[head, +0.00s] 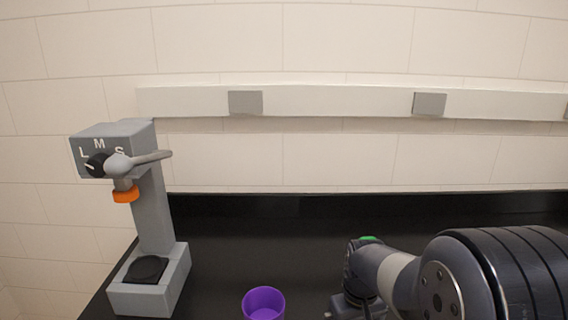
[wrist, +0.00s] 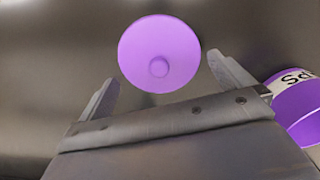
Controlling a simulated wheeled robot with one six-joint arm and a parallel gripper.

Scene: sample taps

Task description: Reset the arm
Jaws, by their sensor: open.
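My gripper (wrist: 163,68) is open in the wrist view, its two grey fingers spread apart. A round purple disc with a small knob at its centre (wrist: 158,52), which looks like a lid, shows just beyond and between the fingertips. It appears apart from both fingers. In the head view my arm is at the lower right, and the gripper's fingers are hidden or out of frame.
A purple cup (head: 263,304) stands on the black counter (head: 240,240), cut off at the bottom. To its left is a grey tap stand (head: 155,205) with a dial marked L, M, S, a lever and an orange nozzle (head: 126,195). The counter's back middle is clear.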

